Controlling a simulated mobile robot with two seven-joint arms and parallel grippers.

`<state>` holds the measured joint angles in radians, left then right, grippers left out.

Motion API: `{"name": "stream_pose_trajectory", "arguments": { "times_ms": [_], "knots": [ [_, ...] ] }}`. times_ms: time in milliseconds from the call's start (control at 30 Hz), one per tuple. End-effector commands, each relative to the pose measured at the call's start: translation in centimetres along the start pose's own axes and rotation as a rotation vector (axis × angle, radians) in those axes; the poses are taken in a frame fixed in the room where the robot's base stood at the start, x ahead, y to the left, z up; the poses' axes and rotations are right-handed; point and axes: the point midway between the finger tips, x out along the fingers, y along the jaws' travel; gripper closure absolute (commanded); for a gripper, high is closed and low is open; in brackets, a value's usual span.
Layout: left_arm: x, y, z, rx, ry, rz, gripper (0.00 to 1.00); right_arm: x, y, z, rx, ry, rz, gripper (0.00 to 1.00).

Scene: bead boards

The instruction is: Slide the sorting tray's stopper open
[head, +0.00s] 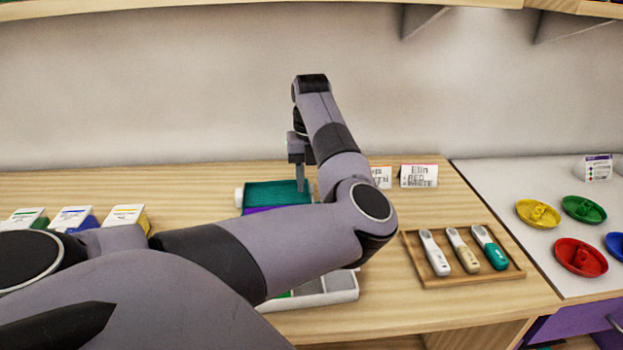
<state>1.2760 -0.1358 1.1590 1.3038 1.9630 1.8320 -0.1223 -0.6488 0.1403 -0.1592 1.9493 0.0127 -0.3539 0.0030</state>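A white tray with compartments (342,294) lies near the table's front, mostly hidden under my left arm; a bit of green and grey shows in it. It may be the sorting tray; I cannot make out a stopper on it. My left gripper (301,186) points down at the back of the table, by the right end of a teal and purple item (272,194) with a white end. I cannot tell whether the fingers touch it, or whether they are open or shut. My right gripper is out of view.
A wooden tray (416,262) holds three handled tools on the right. Name cards (419,176) stand at the back. White boxes (72,219) sit at the left. Coloured dishes (581,257) lie on the white surface at far right. A shelf (250,8) runs overhead.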

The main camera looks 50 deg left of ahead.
Motion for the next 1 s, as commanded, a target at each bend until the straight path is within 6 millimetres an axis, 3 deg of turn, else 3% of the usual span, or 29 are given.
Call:
{"name": "stream_pose_trajectory", "arguments": {
  "times_ms": [167, 600, 1000],
  "knots": [
    [-0.4, 0.0, 0.0, 0.000, -0.001, -0.001, 0.63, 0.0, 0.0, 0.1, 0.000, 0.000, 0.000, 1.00],
    [-6.5, 0.0, 0.1, -0.001, -0.001, -0.001, 0.63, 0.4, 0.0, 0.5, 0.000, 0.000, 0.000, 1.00],
    [-7.2, 0.0, 0.0, 0.000, 0.000, 0.000, 0.63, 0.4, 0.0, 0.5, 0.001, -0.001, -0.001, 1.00]
  ]
}}
